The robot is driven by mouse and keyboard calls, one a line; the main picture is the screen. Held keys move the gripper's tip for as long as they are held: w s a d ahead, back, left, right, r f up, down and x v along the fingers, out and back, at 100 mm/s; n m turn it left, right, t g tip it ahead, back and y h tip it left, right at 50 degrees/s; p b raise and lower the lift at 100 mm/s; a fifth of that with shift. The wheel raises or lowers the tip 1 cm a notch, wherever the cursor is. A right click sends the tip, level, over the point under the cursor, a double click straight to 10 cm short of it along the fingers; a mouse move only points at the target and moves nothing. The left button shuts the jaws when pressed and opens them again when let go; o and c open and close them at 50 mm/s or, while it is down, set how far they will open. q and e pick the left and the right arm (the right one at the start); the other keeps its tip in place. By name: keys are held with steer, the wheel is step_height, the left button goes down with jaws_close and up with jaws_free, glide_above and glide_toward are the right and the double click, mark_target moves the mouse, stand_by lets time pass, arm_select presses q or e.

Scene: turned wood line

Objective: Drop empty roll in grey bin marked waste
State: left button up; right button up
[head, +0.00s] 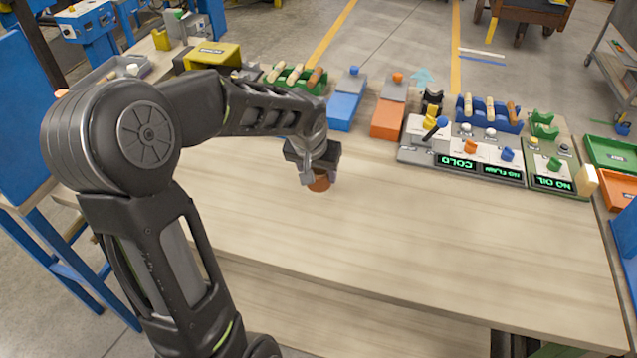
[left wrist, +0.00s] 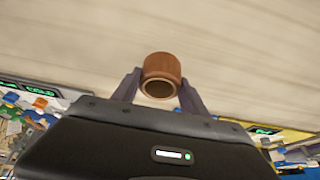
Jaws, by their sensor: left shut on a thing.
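The empty roll (head: 319,184) is a short reddish-brown cylinder. In the left wrist view the roll (left wrist: 161,68) shows a dark hollow end facing the camera. My left gripper (head: 314,170) is shut on it, one finger on each side, over the middle left of the wooden table. A gap to the table is hard to judge. A grey open bin (head: 105,73) stands at the table's back left, partly hidden behind my left arm; no waste mark is readable on it. My right gripper is not in view.
A yellow labelled box (head: 213,57) and a green rack (head: 297,80) stand along the back. Blue and orange blocks, a blue rack (head: 489,116) and a control panel (head: 458,158) with lit displays fill the back right. The table's front and middle (head: 400,240) are clear.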

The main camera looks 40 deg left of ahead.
arm_select(q)
steer(key=shift+f, duration=0.2)
steer(key=shift+f, duration=1.75)
steer(key=shift+f, duration=0.25)
steer(key=o, duration=1.4)
steer(key=shift+r, duration=0.1)
steer(key=shift+o, duration=0.2)
steer(key=shift+s+r, duration=0.1)
steer(key=shift+r, duration=0.35)
steer(key=v, duration=1.1)
steer(key=shift+r, duration=0.15)
